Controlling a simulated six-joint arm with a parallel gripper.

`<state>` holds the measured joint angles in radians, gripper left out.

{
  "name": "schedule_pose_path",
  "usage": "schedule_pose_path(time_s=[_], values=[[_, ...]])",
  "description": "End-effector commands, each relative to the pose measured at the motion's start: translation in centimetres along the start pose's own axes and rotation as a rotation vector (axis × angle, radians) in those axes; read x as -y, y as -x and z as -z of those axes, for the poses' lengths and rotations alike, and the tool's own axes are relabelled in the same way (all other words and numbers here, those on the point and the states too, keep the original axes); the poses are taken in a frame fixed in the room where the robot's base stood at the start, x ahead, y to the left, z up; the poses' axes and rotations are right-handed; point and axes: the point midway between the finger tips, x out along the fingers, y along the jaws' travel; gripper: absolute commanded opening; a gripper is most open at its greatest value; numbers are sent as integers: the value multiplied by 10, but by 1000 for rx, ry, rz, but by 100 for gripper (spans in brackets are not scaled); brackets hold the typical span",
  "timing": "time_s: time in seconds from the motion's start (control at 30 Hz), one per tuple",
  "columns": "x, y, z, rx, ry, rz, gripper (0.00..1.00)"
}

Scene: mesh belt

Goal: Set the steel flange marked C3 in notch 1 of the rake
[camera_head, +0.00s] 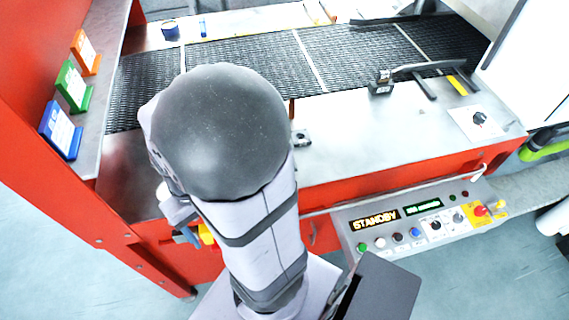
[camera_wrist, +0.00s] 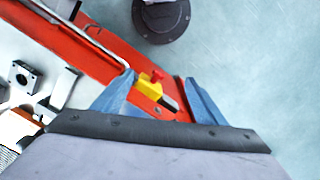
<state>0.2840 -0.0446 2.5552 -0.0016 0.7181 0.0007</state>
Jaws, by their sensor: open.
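My gripper (camera_wrist: 157,80) is open in the wrist view, its two blue fingers apart with nothing held between them. In the head view its blue fingertip (camera_head: 186,236) shows low beside the red front, with the rest hidden by my arm. A small dark square part with a round hole, which looks like a flange (camera_head: 302,138), lies on the steel deck right of my arm. A similar part shows at the left of the wrist view (camera_wrist: 24,76), away from the fingers. A grey bar with prongs, perhaps the rake (camera_head: 424,84), lies at the right. No C3 mark or notch number is readable.
The black mesh belt (camera_head: 255,58) runs behind the deck. A dark block (camera_head: 380,84) stands by the pronged bar. The control panel (camera_head: 420,222) reads STANDBY. The middle deck (camera_head: 345,125) is clear.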

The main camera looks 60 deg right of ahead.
Motion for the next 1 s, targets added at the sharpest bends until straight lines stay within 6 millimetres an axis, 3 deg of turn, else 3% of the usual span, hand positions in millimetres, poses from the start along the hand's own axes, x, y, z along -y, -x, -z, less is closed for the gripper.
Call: schedule_pose_path(time_s=[0.2,0.43,0.53,0.8,1.0], values=[[-65,-12,13,48,-224,1,66],[-142,-13,29,69,-218,-67,66],[-171,-8,38,82,-76,-116,66],[-221,21,66,121,392,-248,66],[-241,35,66,217,769,-287,66]])
